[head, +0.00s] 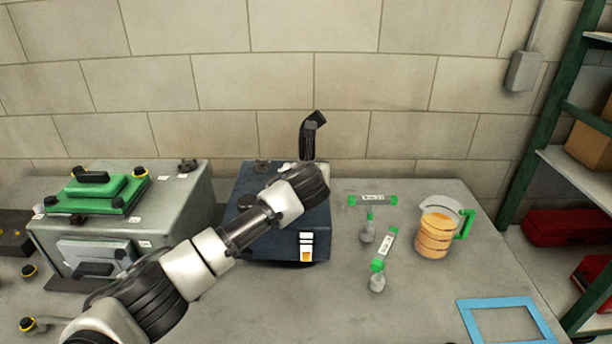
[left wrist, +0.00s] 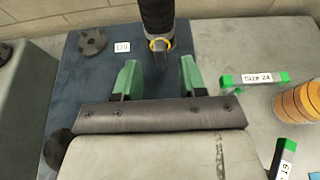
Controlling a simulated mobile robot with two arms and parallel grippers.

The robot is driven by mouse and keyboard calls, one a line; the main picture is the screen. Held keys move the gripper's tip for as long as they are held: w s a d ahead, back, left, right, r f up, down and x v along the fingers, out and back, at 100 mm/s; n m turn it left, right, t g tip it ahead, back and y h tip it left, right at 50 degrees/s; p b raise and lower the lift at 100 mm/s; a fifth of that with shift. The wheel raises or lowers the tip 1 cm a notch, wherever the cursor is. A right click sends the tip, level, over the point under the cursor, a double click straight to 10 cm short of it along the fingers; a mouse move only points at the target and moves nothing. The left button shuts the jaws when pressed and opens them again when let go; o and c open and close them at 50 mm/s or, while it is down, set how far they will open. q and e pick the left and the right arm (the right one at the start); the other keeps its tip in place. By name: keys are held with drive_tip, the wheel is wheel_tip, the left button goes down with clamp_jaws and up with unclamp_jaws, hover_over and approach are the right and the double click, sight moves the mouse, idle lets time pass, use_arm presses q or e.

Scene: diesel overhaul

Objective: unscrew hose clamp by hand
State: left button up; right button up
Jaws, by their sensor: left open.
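A black hose (head: 309,138) stands up from the dark blue box (head: 245,182) near the wall. In the left wrist view the lower end of the hose (left wrist: 158,15) has a grey and yellow fitting, which looks like the hose clamp (left wrist: 159,45). My left gripper (left wrist: 160,64) is open above the box, its two green fingers on either side of the space just below the fitting in the picture. Nothing shows between the fingers. In the head view my left wrist hides the fingers and the clamp. My right gripper is not in view.
A round dark cap (left wrist: 92,41) sits on the box. To the right lie a green-ended tool marked Size 24 (head: 373,200), another green-ended tool (head: 386,248) and a jug with orange contents (head: 435,234). A grey machine (head: 180,205) stands at left; a blue frame (head: 507,302) lies front right.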

use_arm(q)
drive_tip(key=shift+b+v, duration=0.45)
drive_tip(key=shift+v, duration=2.7)
drive_tip(key=shift+f, duration=0.15)
